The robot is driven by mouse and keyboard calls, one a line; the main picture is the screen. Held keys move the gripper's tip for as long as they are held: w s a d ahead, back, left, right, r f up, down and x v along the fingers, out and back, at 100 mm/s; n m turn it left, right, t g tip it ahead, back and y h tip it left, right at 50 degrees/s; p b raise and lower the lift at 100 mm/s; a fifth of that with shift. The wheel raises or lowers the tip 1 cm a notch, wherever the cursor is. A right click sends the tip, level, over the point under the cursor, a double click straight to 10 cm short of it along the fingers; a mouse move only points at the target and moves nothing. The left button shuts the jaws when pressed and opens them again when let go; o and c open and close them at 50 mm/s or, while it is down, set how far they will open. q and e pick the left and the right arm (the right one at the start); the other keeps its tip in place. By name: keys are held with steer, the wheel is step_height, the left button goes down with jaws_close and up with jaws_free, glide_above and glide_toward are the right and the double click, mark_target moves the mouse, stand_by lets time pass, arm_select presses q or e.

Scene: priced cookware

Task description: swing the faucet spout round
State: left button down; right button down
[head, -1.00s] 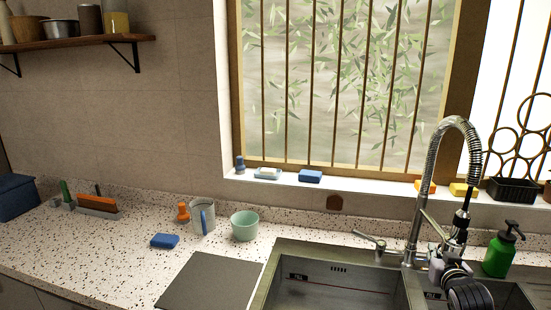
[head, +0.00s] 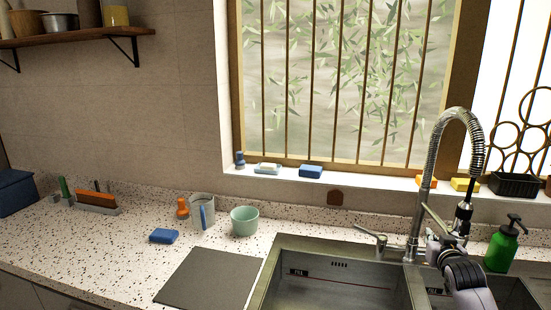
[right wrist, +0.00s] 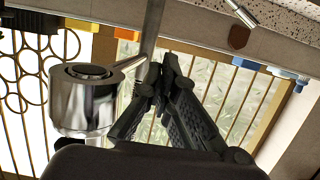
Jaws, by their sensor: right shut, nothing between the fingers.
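The chrome faucet (head: 415,230) stands behind the sink, with a coiled spring spout (head: 462,112) arching up and to the right. Its spray head (head: 463,217) hangs at the right end of the arch. My right gripper (head: 438,247) is low beside the faucet post, below the spray head. In the right wrist view the fingers (right wrist: 166,62) are shut and empty. Their tips are right by the faucet post (right wrist: 152,30); I cannot tell if they touch it. A shiny chrome cylinder of the faucet (right wrist: 84,100) is left of the fingers. My left gripper is not in view.
The sink (head: 335,285) lies below the faucet. A green soap bottle (head: 501,247) stands close on the right. Sponges and a black basket (head: 514,184) line the sill. A mint cup (head: 244,221) and mug (head: 201,210) stand on the counter to the left.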

steer(key=d, duration=0.3)
steer(key=shift+s+d, duration=0.1)
steer(key=shift+s, duration=0.25)
steer(key=w+d+b, duration=0.1)
steer(key=d+b, duration=0.1)
steer(key=d, duration=0.4)
